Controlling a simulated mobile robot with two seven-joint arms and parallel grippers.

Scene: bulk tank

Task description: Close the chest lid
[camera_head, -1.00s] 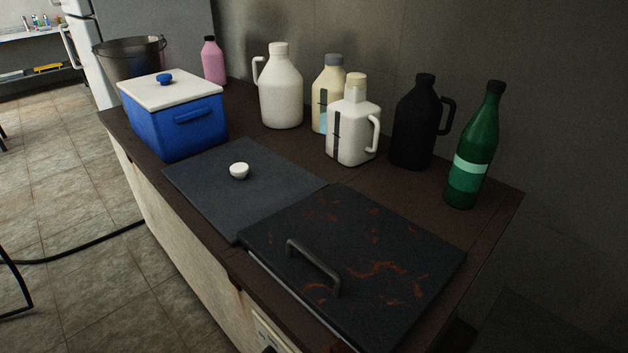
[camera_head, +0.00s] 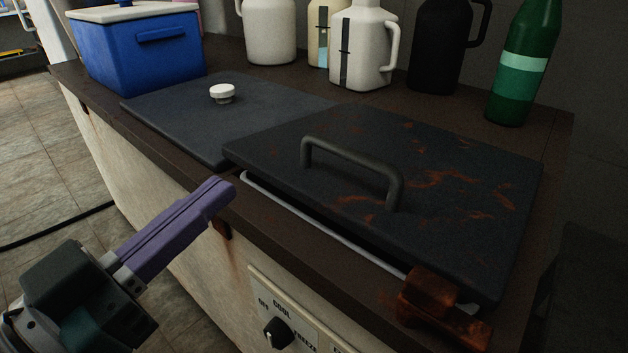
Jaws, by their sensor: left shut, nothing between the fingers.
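The chest lid (camera_head: 455,165) is a dark, rust-streaked panel with a dark bar handle (camera_head: 352,170). A dark gap shows under its front edge, above a pale rim (camera_head: 325,222), so it sits slightly raised there. My left gripper (camera_head: 223,190) has purple fingers pressed together and empty. It is in front of the chest, left of the lid's near left corner, with no visible contact with lid or handle. My right gripper is not in view.
A flat dark panel with a white knob (camera_head: 222,93) lies left of the lid. A blue cooler (camera_head: 140,50), jugs and a green bottle (camera_head: 523,65) stand behind. A rusty bracket (camera_head: 440,308) and a control dial (camera_head: 277,333) are at the front.

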